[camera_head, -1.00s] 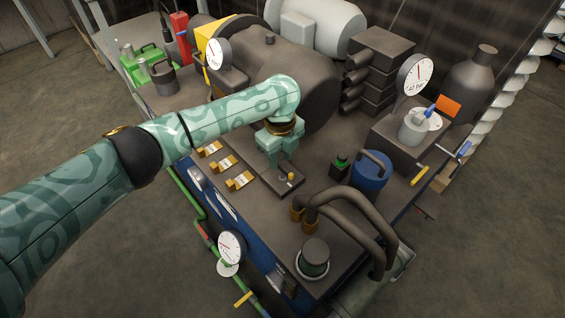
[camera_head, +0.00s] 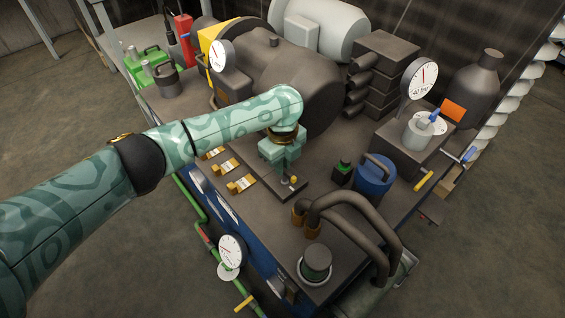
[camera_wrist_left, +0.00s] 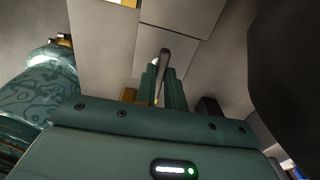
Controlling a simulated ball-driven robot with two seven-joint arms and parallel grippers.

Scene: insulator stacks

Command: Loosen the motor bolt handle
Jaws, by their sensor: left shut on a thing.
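My left gripper (camera_head: 286,176) points down at a dark plate (camera_head: 259,176) on the machine top. A small bolt with a yellow tip (camera_head: 293,180) stands beside the fingertips. In the left wrist view, my left gripper (camera_wrist_left: 163,86) is shut on a slim dark handle (camera_wrist_left: 165,55), which sticks out beyond the two green fingers. I take this to be the motor bolt handle; in the head view the fingers mostly hide it. My right gripper is not in view.
Several brass-coloured blocks (camera_head: 241,184) line the left of the plate. A blue canister (camera_head: 373,174) and a small green-topped bottle (camera_head: 343,170) stand to the right. Curved dark pipes (camera_head: 352,219) rise in front. A large dark motor housing (camera_head: 285,75) stands behind.

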